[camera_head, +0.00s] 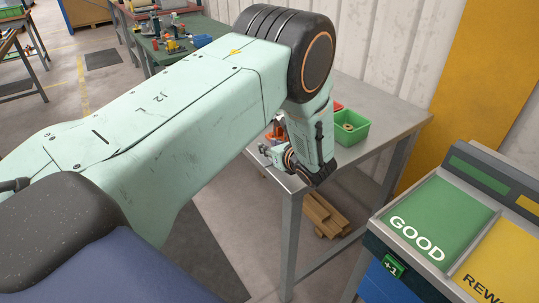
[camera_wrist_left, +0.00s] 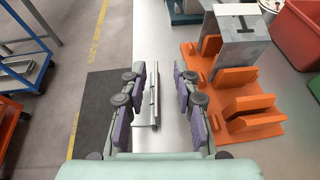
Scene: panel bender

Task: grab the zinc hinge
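In the left wrist view a silver-grey metal hinge (camera_wrist_left: 154,98) lies near the left edge of the grey table (camera_wrist_left: 174,32), its long axis running away from me. My left gripper (camera_wrist_left: 157,72) is open, with its purple-padded fingers on either side of the hinge. A gap shows on the right side of the hinge; on the left the finger is close, and I cannot tell if it touches. In the head view the left gripper (camera_head: 272,151) is small and partly hidden by my own arm at the table's edge; the hinge cannot be made out there. My right gripper is not in view.
A red bin (camera_wrist_left: 301,32) is at the far right. A green bin (camera_head: 343,127) sits on the table. A GOOD panel (camera_head: 432,222) stands at the right.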

